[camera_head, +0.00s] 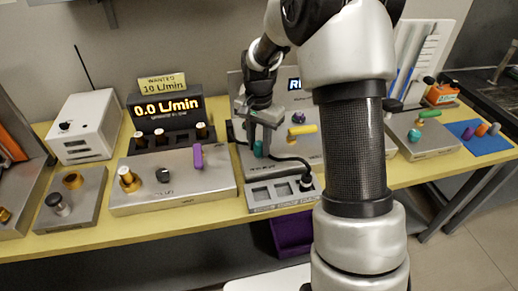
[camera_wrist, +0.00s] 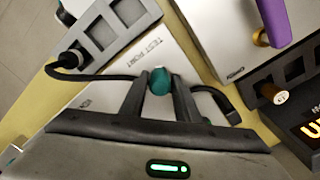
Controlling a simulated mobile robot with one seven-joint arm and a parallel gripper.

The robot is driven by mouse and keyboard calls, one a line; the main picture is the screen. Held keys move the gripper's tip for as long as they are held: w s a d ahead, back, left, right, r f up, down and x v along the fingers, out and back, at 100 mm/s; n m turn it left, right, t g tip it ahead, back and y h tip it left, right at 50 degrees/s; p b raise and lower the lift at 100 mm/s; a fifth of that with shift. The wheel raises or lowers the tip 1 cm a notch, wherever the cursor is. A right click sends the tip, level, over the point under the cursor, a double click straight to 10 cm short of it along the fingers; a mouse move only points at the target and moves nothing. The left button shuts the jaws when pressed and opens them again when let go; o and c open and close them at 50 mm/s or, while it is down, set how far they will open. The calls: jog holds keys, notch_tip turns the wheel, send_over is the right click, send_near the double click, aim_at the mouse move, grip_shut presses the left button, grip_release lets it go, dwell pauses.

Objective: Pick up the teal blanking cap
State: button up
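A teal blanking cap (camera_wrist: 159,82) sits between my gripper's (camera_wrist: 159,76) two dark fingers in the wrist view. The fingers stand close on both sides of it; whether they press on it I cannot tell. In the head view my gripper (camera_head: 262,138) points down over the test-port unit, with the teal cap (camera_head: 258,149) low between its fingers. What the cap rests on is hidden.
A grey holder with square recesses (camera_head: 283,207) stands in front of the test-port unit. A black cable (camera_wrist: 100,76) loops close around my fingers. A panel with a purple lever (camera_head: 198,157) is to the left. A yellow-handled valve (camera_head: 302,130) is just right of my gripper.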

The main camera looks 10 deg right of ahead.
jog(key=shift+r, duration=0.1)
jog(key=shift+c, duration=0.3)
notch_tip(320, 180, up, 10)
jog(key=shift+f+p, duration=0.1)
jog(key=shift+p, duration=0.7)
notch_tip(320, 180, up, 5)
jog(key=p, duration=0.4)
send_over(259, 143)
jog(key=shift+f, duration=0.15)
notch_tip(259, 143, up, 3)
jog(key=shift+p, duration=1.25)
